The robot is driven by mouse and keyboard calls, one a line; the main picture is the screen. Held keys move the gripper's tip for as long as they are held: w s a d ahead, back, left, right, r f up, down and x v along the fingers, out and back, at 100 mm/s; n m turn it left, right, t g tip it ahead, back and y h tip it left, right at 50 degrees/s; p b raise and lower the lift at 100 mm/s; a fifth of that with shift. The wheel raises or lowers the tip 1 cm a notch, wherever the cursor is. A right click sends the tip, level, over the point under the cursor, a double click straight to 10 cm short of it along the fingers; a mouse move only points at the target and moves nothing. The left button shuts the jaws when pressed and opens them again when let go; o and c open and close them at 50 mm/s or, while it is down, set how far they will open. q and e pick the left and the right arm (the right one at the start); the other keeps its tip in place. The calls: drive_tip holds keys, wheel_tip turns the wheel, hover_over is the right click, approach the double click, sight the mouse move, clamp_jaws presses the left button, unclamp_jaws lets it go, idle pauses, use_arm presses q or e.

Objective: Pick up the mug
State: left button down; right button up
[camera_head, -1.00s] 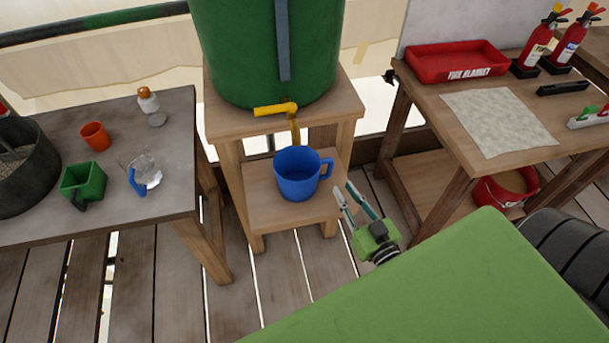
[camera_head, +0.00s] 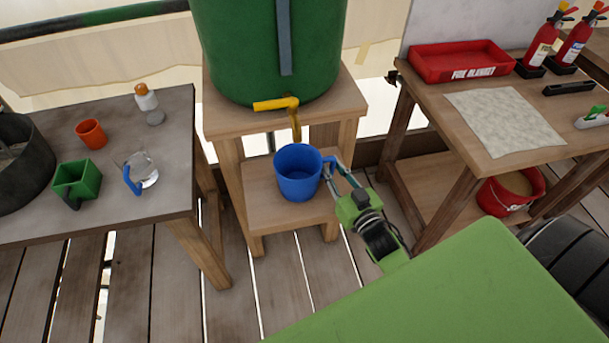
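The blue mug (camera_head: 298,174) stands upright on the low wooden shelf (camera_head: 262,207), below the yellow tap (camera_head: 280,104) of the green barrel. Its handle points right, toward my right gripper. My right gripper (camera_head: 338,174) reaches in from the lower right, with its fingertips at the mug's handle. The two fingers look spread apart, one on either side of the handle's outer part. Whether they touch it is too small to tell. My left gripper is not in view.
The green barrel (camera_head: 268,50) stands on the wooden stand above the shelf. A grey table (camera_head: 150,215) at left holds a clear jug (camera_head: 147,170), a green square cup (camera_head: 78,181) and an orange cup (camera_head: 92,134). A workbench (camera_head: 430,120) stands at right, with a red bucket (camera_head: 493,200) below.

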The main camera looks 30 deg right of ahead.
clamp_jaws()
drive_tip(key=shift+r, duration=0.1)
